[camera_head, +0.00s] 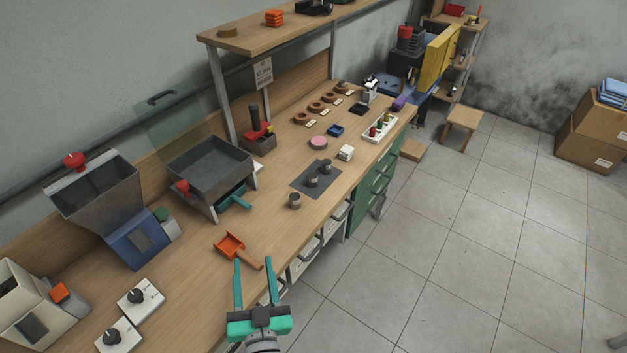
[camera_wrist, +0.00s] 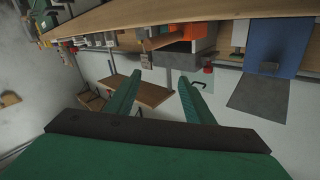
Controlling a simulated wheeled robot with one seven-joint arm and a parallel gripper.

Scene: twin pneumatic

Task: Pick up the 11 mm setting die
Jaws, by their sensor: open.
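Several small dark grey metal cylinders that look like setting dies are on the wooden workbench in the head view. Two stand on a dark grey mat (camera_head: 303,185): a nearer die (camera_head: 312,181) and a farther die (camera_head: 325,168). A third die (camera_head: 294,201) stands on bare wood just in front of the mat. No size marking is readable on them, so I cannot tell which is 11 mm. My gripper (camera_head: 254,262) is open and empty at the bench's front edge, well short of the dies. In the wrist view my gripper (camera_wrist: 159,76) has nothing between its fingers.
An orange scoop (camera_head: 230,245) with a wooden handle lies just beyond my fingertips. A grey tray machine (camera_head: 208,160) and a blue hopper machine (camera_head: 135,235) stand at left. A white block (camera_head: 346,153) and pink disc (camera_head: 318,142) lie beyond the mat.

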